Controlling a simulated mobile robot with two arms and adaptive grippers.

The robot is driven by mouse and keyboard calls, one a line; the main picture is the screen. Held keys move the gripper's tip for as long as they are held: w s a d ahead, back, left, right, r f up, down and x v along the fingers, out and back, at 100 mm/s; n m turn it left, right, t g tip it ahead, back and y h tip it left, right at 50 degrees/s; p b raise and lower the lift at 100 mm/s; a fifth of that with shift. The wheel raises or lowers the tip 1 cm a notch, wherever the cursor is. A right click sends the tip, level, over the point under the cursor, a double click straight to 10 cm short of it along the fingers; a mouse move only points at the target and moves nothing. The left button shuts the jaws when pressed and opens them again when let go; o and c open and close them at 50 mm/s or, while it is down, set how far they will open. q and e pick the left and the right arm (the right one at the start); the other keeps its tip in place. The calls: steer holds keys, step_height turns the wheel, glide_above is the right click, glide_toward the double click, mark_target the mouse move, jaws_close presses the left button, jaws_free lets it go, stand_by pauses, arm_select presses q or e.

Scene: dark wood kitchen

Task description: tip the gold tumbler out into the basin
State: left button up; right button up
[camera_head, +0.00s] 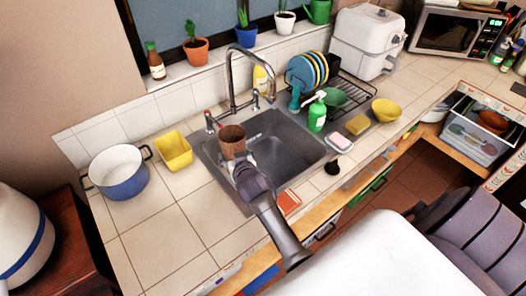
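The gold tumbler (232,146), brownish in this light, is over the left part of the sink basin (285,150). Its open top faces up and it looks close to upright; I cannot see what is in it. My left gripper (238,160) is at the tumbler's near side and looks shut on it. The fingertips are partly hidden against the tumbler.
The tall faucet (232,75) rises behind the tumbler. A yellow container (174,151) and a blue pot (119,175) stand left of the basin. The front left counter is clear.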

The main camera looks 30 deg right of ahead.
steer(key=shift+a+f, duration=0.45)
steer(key=shift+f, duration=0.25)
steer(key=shift+p, duration=0.4)
